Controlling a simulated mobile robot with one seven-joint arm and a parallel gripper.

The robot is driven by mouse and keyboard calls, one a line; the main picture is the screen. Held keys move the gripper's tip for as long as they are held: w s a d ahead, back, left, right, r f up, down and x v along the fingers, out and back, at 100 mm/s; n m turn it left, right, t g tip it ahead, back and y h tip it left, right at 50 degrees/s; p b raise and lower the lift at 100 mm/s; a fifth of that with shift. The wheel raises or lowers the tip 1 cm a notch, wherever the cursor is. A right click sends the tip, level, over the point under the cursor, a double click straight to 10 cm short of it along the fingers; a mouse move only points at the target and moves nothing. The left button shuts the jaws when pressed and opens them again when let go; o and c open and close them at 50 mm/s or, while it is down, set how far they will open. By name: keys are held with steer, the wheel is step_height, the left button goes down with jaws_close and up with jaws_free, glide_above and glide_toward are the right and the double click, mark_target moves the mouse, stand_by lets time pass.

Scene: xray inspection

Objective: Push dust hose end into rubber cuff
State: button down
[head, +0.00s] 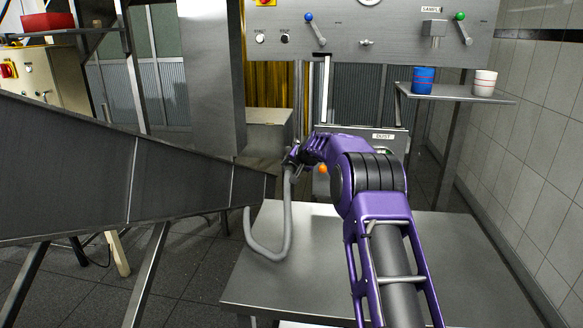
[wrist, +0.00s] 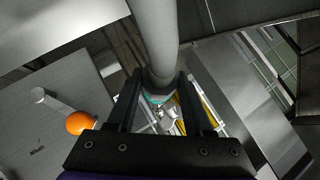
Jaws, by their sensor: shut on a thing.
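My gripper (head: 292,158) is shut on the grey dust hose (head: 288,215). In the head view it is in front of the cabinet, left of the DUST label (head: 383,136). The hose hangs from the gripper and loops over the left edge of the metal table. In the wrist view the hose (wrist: 154,35) runs from the top edge down between the fingers (wrist: 160,82). A teal ring (wrist: 158,98) shows just past the hose there; I cannot tell whether it belongs to the hose end. I cannot make out the rubber cuff in either view.
An orange knob on a lever (wrist: 80,123) is left of the fingers, and also shows in the head view (head: 323,168). A large grey metal chute (head: 75,170) fills the left. The metal table (head: 460,265) is bare at right. Blue (head: 423,80) and white (head: 484,83) cups stand on a shelf.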

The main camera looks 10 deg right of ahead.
steer(key=shift+w+d, duration=0.1)
steer(key=shift+w, duration=0.05)
stand_by(0.6)
steer(key=shift+c, duration=1.1)
jaws_free()
steer(key=shift+b+v, duration=1.6)
steer(key=shift+v, duration=1)
steer(key=shift+s+d+r, duration=0.1)
steer(key=shift+s+r, duration=0.15)
steer(key=shift+s, duration=0.05)
